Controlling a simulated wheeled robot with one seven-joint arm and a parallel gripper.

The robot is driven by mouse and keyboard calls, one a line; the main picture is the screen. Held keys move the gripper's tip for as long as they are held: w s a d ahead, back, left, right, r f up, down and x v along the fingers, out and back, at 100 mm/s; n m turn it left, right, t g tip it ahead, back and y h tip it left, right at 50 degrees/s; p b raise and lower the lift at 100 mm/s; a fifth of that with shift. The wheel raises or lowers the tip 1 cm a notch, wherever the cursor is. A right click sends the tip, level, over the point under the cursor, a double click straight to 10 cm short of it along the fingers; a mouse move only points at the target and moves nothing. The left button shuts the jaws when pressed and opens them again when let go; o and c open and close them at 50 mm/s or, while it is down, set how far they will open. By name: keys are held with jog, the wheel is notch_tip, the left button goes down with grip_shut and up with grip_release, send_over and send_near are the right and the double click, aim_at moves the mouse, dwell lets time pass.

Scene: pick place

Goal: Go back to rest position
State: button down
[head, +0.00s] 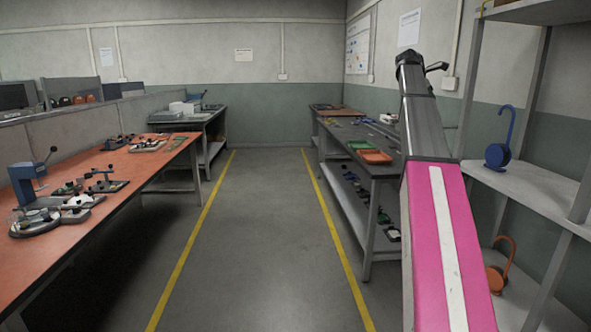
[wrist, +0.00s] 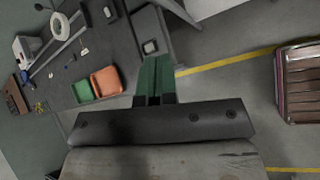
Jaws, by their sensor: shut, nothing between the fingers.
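My gripper (wrist: 156,62) shows in the wrist view with its green fingers together and nothing between them. It hangs above the edge of the dark workbench (wrist: 120,50) and the grey floor. In the head view my arm, pink with a white stripe and grey beyond, reaches up and forward on the right side. I cannot make out the fingers there. The same dark workbench (head: 385,138) stands left of my arm in that view.
An orange tray (head: 375,157) and a green tray (head: 360,145) lie on the dark bench. A shelf with a blue hook-shaped item (head: 500,140) and an orange one (head: 502,268) stands close at right. An orange-topped table (head: 90,205) is at left. The aisle between yellow lines is clear.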

jog(key=s+a+f+m+y, duration=0.1)
jog(key=s+a+f+m, duration=0.15)
jog(key=a+f, duration=0.7)
jog(key=s+a+f+m+y, duration=0.2)
jog(key=s+f, duration=0.1)
jog(key=f, duration=1.4)
jog(key=s+a+f+m+y, duration=0.1)
jog(key=s+a+f+m, duration=0.15)
jog(key=a+f, duration=0.7)
jog(key=s+a+f+m+g+y, duration=0.1)
jog(key=s+a+f+m, duration=0.3)
jog(key=s+f, duration=0.9)
jog(key=s+a+f+m+g+y, duration=0.1)
jog(key=s+a+f+m+y, duration=0.2)
jog(key=s+a+f, duration=0.4)
jog(key=s+f+m, duration=0.1)
jog(key=s+f, duration=0.4)
jog(key=f, duration=0.4)
jog(key=shift+s+a, duration=0.4)
